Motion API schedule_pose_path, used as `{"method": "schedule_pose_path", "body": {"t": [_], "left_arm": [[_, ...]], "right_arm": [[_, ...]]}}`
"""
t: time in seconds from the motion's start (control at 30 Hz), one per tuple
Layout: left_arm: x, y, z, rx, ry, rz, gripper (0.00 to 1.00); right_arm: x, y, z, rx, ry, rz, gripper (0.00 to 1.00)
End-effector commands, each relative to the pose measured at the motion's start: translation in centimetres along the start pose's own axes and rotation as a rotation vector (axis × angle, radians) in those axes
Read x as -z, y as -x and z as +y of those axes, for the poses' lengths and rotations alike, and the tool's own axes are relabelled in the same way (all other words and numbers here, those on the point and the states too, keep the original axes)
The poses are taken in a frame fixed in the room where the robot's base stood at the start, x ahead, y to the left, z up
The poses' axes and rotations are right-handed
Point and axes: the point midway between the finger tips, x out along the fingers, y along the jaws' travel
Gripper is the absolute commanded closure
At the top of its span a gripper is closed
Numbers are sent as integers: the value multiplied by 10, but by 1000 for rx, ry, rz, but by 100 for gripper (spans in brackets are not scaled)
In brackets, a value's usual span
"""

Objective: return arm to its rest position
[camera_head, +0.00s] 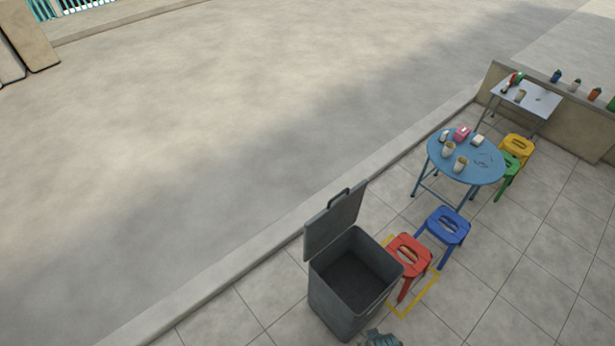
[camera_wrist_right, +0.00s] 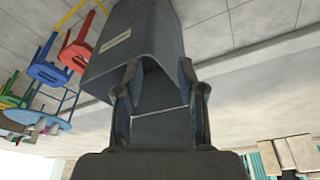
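My right gripper (camera_head: 381,339) shows only as a small part at the bottom edge of the head view, just right of the grey bin (camera_head: 337,302). In the right wrist view my right gripper (camera_wrist_right: 160,72) has its two fingers apart, with nothing visibly held between them. The bin (camera_wrist_right: 150,30) lies beyond the fingers in that view, and its dark inside and raised lid (camera_wrist_right: 158,128) show between them. In the head view the bin's lid (camera_head: 335,220) stands open and the inside looks empty. My left gripper is not in view.
A red stool (camera_head: 409,252) stands right of the bin by a yellow floor marking (camera_head: 428,296). A blue stool (camera_head: 447,227), a round blue table (camera_head: 480,170) with cups, and a white table (camera_head: 535,98) stand further right. Open pavement lies at left.

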Motion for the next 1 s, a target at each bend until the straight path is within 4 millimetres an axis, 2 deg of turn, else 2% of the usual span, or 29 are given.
{"method": "schedule_pose_path", "body": {"t": [0.17,0.27,0.3,0.43,0.5,0.6,0.7,0.83,1.0], "left_arm": [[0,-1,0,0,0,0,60],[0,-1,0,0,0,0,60],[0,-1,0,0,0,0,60],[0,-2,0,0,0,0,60],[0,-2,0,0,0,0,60],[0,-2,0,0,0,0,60],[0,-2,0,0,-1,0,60],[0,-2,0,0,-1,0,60],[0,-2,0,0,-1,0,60]], "right_arm": [[-38,-80,-4,6,6,-43,61],[-78,-131,-7,9,11,-72,61],[-97,-150,-8,10,13,-84,61],[-162,-196,-10,14,22,-117,61],[-196,-211,-11,16,26,-132,61],[-235,-222,-11,17,30,-149,61],[-261,-226,-10,17,34,-158,61],[-275,-227,-10,18,36,-164,61],[-276,-227,-10,18,36,-163,61]]}}
